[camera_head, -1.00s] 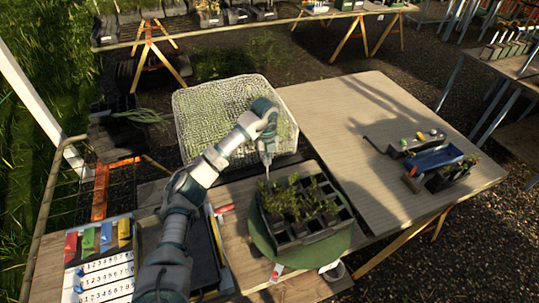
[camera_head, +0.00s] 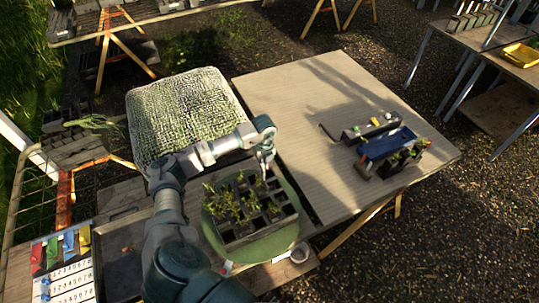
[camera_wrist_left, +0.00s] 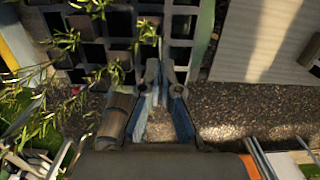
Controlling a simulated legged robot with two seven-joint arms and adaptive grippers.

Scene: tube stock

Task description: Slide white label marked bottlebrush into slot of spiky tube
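Several spiky, feathery green seedlings (camera_head: 228,204) stand at the left of a black cell tray (camera_head: 262,231) on a round green stand (camera_head: 268,246). Their spiky leaves also show at the left of the left wrist view (camera_wrist_left: 70,40). I cannot tell which plant is the spiky tube. My left gripper (camera_head: 265,176) points down over the tray's back right part. In the left wrist view its fingertips (camera_wrist_left: 161,68) are close together over the cells; I cannot tell whether they pinch anything. A small white piece (camera_head: 226,267) lies at the stand's front edge; no bottlebrush lettering is readable. My right gripper is out of view.
A board with numbers (camera_head: 66,280) and coloured tags (camera_head: 60,247) is at the left. A mesh-covered pale block (camera_head: 185,108) stands behind my arm. A blue trough (camera_head: 388,145) sits on the right tabletop (camera_head: 320,95), which is otherwise largely clear.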

